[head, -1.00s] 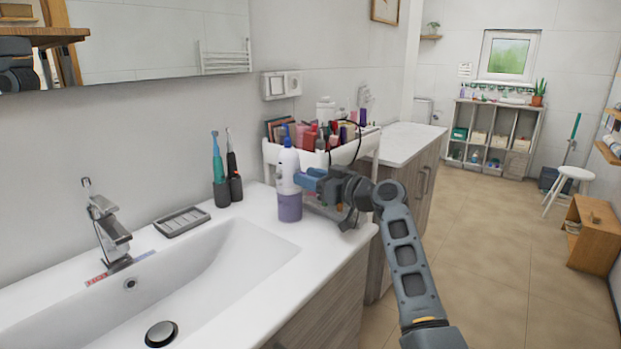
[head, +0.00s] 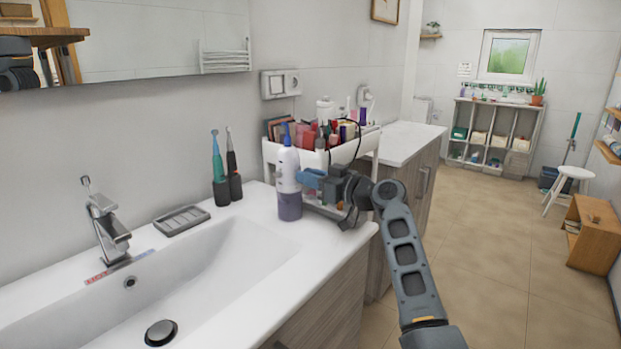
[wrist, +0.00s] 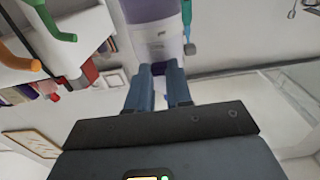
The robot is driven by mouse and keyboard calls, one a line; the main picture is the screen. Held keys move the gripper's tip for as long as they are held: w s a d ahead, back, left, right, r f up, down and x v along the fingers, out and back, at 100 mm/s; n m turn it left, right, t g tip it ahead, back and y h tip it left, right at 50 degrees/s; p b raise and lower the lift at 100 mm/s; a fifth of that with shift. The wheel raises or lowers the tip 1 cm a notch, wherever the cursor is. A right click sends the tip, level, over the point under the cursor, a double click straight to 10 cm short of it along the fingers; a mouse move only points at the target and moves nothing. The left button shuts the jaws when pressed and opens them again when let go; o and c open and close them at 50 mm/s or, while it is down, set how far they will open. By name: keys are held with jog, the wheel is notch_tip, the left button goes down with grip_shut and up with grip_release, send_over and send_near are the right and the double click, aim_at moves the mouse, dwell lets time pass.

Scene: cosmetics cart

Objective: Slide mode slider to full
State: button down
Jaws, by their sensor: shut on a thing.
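A white bottle-shaped device (head: 288,172) with a purple lower tank (head: 288,206) and a blue tip stands upright on the counter right of the basin. It also shows, inverted, in the wrist view (wrist: 158,38). My gripper (head: 306,179) is level with the device's right side, below its top. In the wrist view my two blue fingers (wrist: 160,70) are at the white body, closed around a small dark purple piece (wrist: 159,68), which looks like the mode slider. The fingers hide most of it, so its exact position along its track cannot be told.
A white cart (head: 350,150) full of cosmetics stands close behind my gripper. Two electric toothbrushes (head: 219,170), a grey soap dish (head: 181,220) and the basin (head: 215,270) lie to the left.

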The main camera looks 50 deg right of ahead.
jog(key=shift+f+b, duration=0.9)
jog(key=shift+b, duration=0.3)
jog(key=c, duration=1)
grip_release()
jog(key=shift+s, duration=0.1)
jog(key=s+b, duration=0.1)
jog(key=s, duration=0.6)
jog(key=shift+s+d, duration=0.35)
jog(key=shift+d, duration=0.05)
